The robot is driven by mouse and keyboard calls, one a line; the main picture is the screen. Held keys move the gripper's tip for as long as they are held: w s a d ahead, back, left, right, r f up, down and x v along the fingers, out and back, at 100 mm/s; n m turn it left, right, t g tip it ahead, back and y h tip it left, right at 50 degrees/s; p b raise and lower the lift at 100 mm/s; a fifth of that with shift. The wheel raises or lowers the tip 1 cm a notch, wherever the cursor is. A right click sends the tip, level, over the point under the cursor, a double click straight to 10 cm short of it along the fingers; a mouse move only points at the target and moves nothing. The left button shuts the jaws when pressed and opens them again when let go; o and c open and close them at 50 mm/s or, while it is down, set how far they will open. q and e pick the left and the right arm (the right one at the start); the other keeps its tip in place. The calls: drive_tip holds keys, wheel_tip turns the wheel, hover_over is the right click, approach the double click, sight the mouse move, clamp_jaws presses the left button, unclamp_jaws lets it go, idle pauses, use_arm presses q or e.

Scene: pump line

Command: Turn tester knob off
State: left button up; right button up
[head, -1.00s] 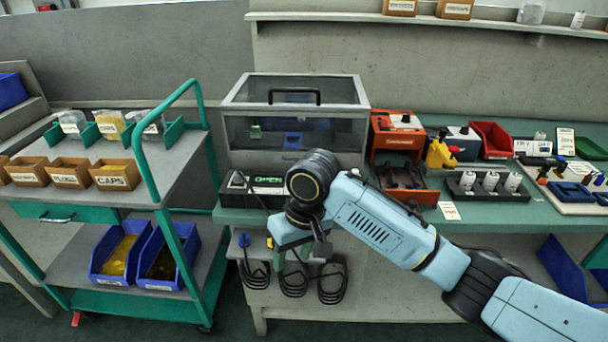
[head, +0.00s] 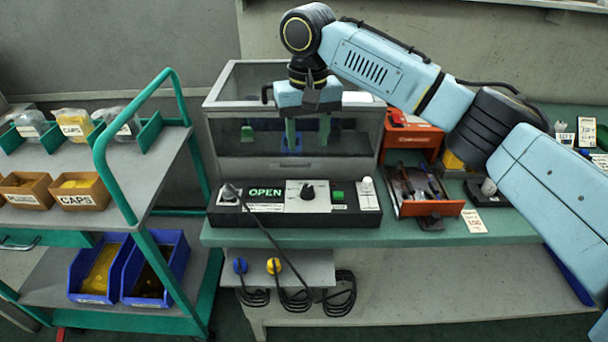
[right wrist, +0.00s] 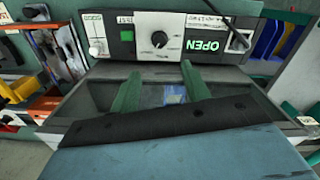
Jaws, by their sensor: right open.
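The tester (head: 240,211) is a black box along the front of the bench, with a lit green "OPEN" display (head: 266,192). Its black knob (head: 308,191) sits on a white plate right of the display. The knob also shows in the right wrist view (right wrist: 159,40), beyond the fingertips. My right gripper (head: 308,136) is open and empty, pointing down in front of the clear-sided chamber behind the tester, above and behind the knob. Its green fingers (right wrist: 158,82) are apart and touch nothing that I can see. My left gripper is not in view.
A green button (head: 338,195) and a white lever (head: 367,188) stand right of the knob. An open red drawer (head: 430,208) with tools is to the right. A cart (head: 140,190) with bins stands left.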

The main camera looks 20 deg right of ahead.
sight(308, 188)
drive_tip(key=f, duration=0.3)
drive_tip(key=f+b, duration=0.1)
drive_tip(key=f, duration=0.3)
drive_tip(key=f+b, duration=0.1)
drive_tip(key=f, duration=0.2)
drive_tip(key=shift+s+f, duration=0.3)
drive_tip(key=shift+f, duration=0.1)
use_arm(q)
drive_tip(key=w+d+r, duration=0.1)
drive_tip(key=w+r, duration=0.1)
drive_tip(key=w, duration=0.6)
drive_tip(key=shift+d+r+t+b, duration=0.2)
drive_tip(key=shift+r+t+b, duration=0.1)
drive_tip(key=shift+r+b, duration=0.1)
use_arm(e)
drive_tip(key=shift+f, duration=0.6)
drive_tip(key=shift+c, duration=0.3)
drive_tip(key=c, duration=0.9)
